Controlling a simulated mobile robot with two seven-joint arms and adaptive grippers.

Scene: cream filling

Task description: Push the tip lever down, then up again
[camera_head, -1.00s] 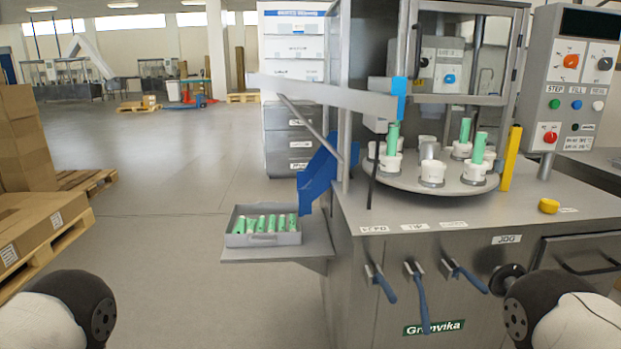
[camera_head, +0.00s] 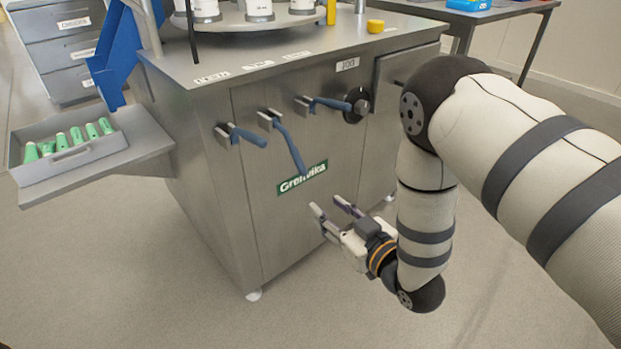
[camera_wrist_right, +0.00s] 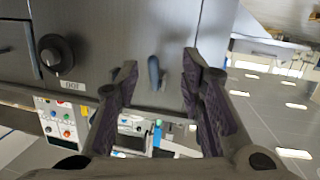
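Three levers with blue handles sit on the front of the steel machine. The middle one, the tip lever (camera_head: 288,145), hangs steeply down to the right. The left lever (camera_head: 243,135) and right lever (camera_head: 328,103) point more sideways to the right. My right gripper (camera_head: 327,204) is open and empty, below and right of the tip lever, apart from it. In the right wrist view both fingers (camera_wrist_right: 160,66) stand wide apart, with one blue handle (camera_wrist_right: 154,73) seen beyond and between them; I cannot tell which lever it is. My left gripper is out of view.
A black knob (camera_head: 357,104) sits right of the levers under the JOG label. A tray (camera_head: 70,158) with green tubes rests on a side shelf at left. A blue chute (camera_head: 116,55) stands above it. The floor in front of the machine is clear.

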